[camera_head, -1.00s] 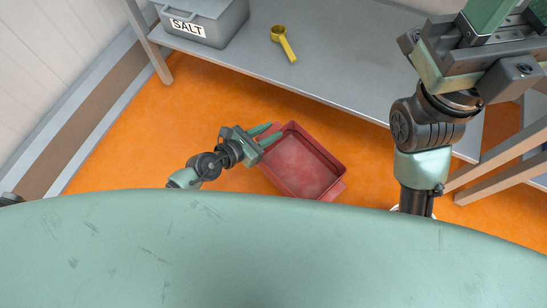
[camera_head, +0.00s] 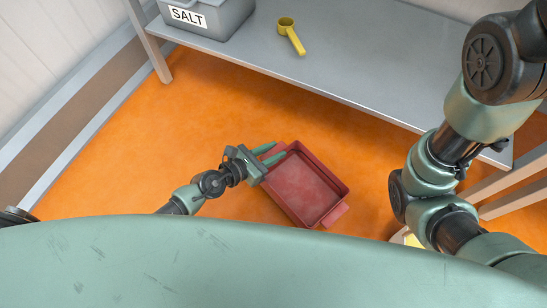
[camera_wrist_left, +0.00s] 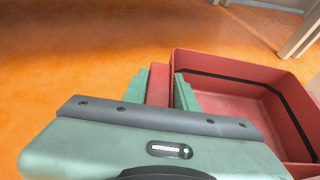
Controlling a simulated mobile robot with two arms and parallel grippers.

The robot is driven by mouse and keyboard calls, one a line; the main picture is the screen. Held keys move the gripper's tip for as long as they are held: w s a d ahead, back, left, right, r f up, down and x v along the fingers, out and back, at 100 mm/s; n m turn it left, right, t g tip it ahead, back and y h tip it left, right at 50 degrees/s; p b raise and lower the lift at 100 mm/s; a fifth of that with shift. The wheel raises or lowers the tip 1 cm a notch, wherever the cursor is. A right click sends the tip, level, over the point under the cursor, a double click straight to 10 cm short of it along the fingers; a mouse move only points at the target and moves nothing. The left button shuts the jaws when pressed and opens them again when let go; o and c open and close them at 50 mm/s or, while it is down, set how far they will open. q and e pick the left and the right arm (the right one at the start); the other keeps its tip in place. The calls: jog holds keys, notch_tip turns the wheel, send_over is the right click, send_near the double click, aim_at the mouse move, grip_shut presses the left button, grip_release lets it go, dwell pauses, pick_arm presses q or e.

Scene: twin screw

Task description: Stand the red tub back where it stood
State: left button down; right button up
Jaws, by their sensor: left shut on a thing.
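The red tub (camera_head: 305,190) is an empty open tray with a tab at each end, in front of the grey table. My left gripper (camera_head: 269,154) is shut on the tub's upper-left end tab. In the left wrist view the red tab (camera_wrist_left: 158,86) lies between the two green fingers, and the tub's open inside (camera_wrist_left: 230,106) shows to the right. The tub looks upright and roughly level. I cannot tell how high its bottom is above the floor. My right arm shows at the right, but its gripper is out of frame.
The grey table (camera_head: 350,75) holds a grey SALT bin (camera_head: 205,18) and a yellow scoop (camera_head: 291,36). Its right part is hidden by my right arm. A pale yellow item (camera_head: 412,240) shows partly beside that arm. Orange floor (camera_head: 130,150) is clear to the left.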

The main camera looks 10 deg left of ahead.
pick_arm(q)
jog(key=shift+f+b, duration=1.05)
jog(key=shift+f, duration=0.45)
jog(key=shift+f, duration=0.15)
jog(key=c, duration=1.1)
grip_release()
